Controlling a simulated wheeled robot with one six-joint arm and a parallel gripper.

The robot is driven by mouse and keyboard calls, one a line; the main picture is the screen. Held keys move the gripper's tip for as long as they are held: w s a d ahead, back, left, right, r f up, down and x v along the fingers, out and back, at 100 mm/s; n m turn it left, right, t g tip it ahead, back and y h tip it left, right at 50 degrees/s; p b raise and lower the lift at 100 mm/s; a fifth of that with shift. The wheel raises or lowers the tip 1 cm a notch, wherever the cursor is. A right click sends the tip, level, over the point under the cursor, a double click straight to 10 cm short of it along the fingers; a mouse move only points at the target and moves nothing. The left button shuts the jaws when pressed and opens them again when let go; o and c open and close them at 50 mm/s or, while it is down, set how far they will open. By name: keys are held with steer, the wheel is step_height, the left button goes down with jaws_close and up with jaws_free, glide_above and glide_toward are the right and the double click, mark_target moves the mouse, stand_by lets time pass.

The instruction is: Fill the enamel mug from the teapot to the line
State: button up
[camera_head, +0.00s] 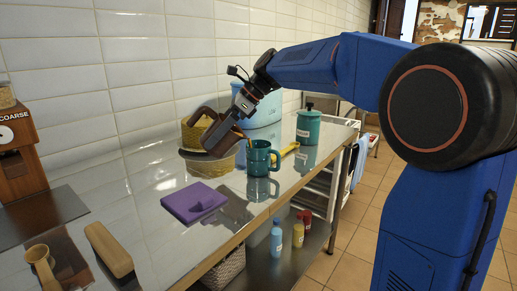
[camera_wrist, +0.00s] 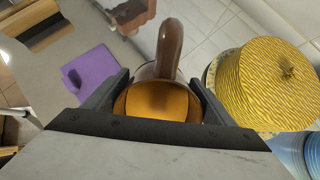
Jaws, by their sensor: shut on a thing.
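The brown teapot (camera_head: 221,137) is held above the counter, tilted to the right, with its lip close to the mug. It also shows in the wrist view (camera_wrist: 169,48), between the fingers, with an amber surface inside its open top. My gripper (camera_head: 241,108) is shut on the teapot; its fingers also show in the wrist view (camera_wrist: 160,95). The teal enamel mug (camera_head: 258,159) stands upright on the counter, just right of and below the teapot. The mug's inside, its line and its level cannot be made out. The mug is not visible in the wrist view.
A yellow woven basket (camera_head: 214,167) stands behind the teapot. A blue container (camera_head: 266,111) and a teal canister (camera_head: 308,128) stand farther back. A yellow object (camera_head: 289,149) lies beside the mug. A purple cloth (camera_head: 193,203) lies in front on the steel counter (camera_head: 150,245).

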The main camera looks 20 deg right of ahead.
steer(key=shift+s+d+r+y+p, duration=0.1)
steer(key=shift+d+r+y+p, duration=0.2)
steer(key=shift+r+y+p, duration=0.35)
stand_by(1.9)
steer(key=shift+r, duration=0.1)
steer(key=shift+w+a+f+g+h, duration=0.15)
steer(key=shift+a+f+h, duration=0.35)
steer(key=shift+f+h, duration=0.35)
steer(key=shift+w+a+f+g+h, duration=0.15)
steer(key=shift+a+f+h, duration=0.3)
steer(key=shift+f+h, duration=0.35)
